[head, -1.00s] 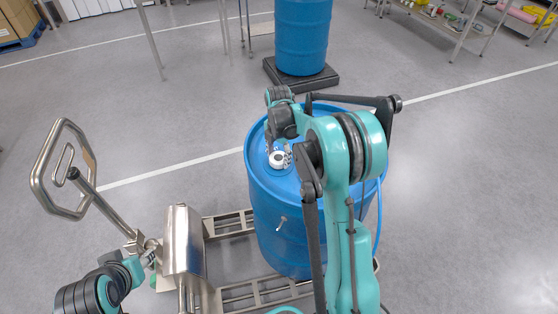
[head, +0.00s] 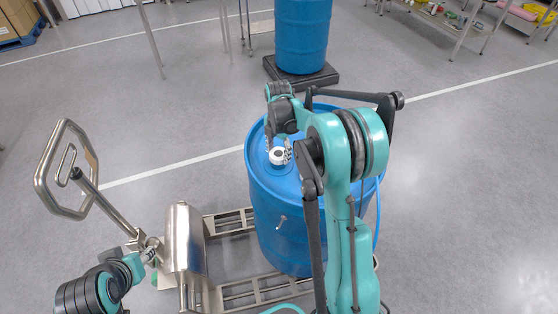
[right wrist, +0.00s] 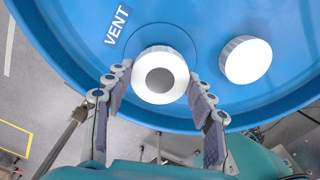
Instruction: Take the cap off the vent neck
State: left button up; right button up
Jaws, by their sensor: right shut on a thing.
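A white round cap with a grey centre (right wrist: 159,76) is by the VENT label (right wrist: 118,25) on the blue drum's top (right wrist: 215,22). In the head view the white cap (head: 277,156) shows near the left of the blue drum (head: 283,235). My right gripper (right wrist: 158,100) is shut on this cap, with a finger at each side. The gripper also shows from above in the head view (head: 278,150). Whether the cap is seated or slightly raised, I cannot tell; the neck under it is hidden. My left gripper (head: 150,254) is beside the steel cart, its fingers too small to read.
A second white cap (right wrist: 246,60) stands right of the held one on the drum top. A steel cart with a loop handle (head: 40,180) is left of the drum. Another blue drum (head: 302,40) stands on a dark pallet behind. Open floor lies to the right.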

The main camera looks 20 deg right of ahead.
aim_at(279, 153)
jog(key=shift+r+p, duration=1.6)
jog(key=shift+r, duration=0.9)
jog(key=s+d+r+m+p, duration=0.15)
jog(key=s+d, duration=0.35)
jog(key=d, duration=0.5)
jog(key=s+d+r+m+p, duration=0.1)
jog(key=s+d+m+p, duration=0.3)
jog(key=d, duration=0.6)
jog(key=shift+n, duration=0.65)
jog(key=w+a+f+b, duration=0.1)
jog(key=w+f, duration=0.1)
jog(key=w, duration=0.1)
jog(key=w+a+f+b, duration=0.1)
jog(key=w+a+f, duration=0.1)
jog(key=w, duration=0.1)
jog(key=w+a+f+b, duration=0.1)
jog(key=w+f, duration=0.2)
jog(key=shift+w+a, duration=0.25)
jog(key=shift+w, duration=0.05)
notch_tip(279, 153, down, 4)
jog(key=shift+r+b, duration=0.25)
jog(key=shift+b, duration=0.5)
jog(key=shift+f, duration=0.25)
